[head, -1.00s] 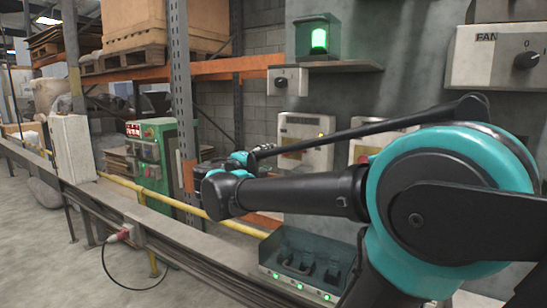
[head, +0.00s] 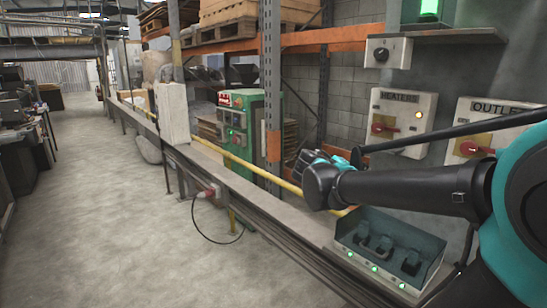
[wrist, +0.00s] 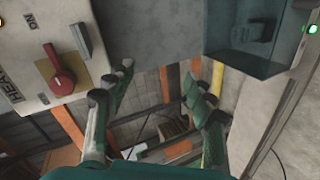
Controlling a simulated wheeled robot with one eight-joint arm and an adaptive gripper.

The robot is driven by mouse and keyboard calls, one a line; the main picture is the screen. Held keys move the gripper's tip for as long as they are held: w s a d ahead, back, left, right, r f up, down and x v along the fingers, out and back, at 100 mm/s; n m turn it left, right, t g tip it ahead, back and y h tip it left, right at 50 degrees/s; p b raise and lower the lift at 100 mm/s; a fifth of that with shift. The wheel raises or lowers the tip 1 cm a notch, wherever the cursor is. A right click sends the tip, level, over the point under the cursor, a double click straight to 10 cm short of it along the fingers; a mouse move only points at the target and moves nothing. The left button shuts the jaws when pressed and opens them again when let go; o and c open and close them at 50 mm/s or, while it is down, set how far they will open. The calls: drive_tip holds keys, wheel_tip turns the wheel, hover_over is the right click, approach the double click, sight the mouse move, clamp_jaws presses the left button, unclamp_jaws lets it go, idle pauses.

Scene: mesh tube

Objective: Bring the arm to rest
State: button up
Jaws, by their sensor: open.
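My gripper (wrist: 158,82) is open in the wrist view, with its two dark-tipped green fingers spread apart and nothing between them. In the head view my arm reaches leftward from the right edge, roughly level, and its black and teal wrist end (head: 325,183) hides most of the gripper. The wrist end stands in front of the wall, left of the HEATERS box and above the conduit ledge.
The HEATERS box (head: 403,125) with a red knob is close to the gripper; it also shows in the wrist view (wrist: 40,65). A teal tray (head: 390,250) lies below my forearm. A green cabinet (head: 243,130) stands behind. The floor (head: 110,210) at left is clear.

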drive_tip(key=s+a+f+m+y, duration=0.1)
drive_tip(key=s+a+f+y, duration=0.2)
drive_tip(key=f, duration=0.4)
drive_tip(key=s+a+f+m+g+y, duration=0.1)
drive_tip(key=a+f+m+y, duration=0.2)
drive_tip(key=f, duration=0.4)
drive_tip(key=s+a+f+y, duration=0.1)
drive_tip(key=a+f+y, duration=0.2)
drive_tip(key=f+y, duration=0.3)
drive_tip(key=s+f+g, duration=0.1)
drive_tip(key=s+f, duration=0.3)
drive_tip(key=s, duration=0.2)
drive_tip(key=s+f+g+h, duration=0.1)
drive_tip(key=s+f+g, duration=0.1)
drive_tip(key=s, duration=0.4)
drive_tip(key=shift+s+f, duration=0.35)
drive_tip(key=shift+f, duration=0.5)
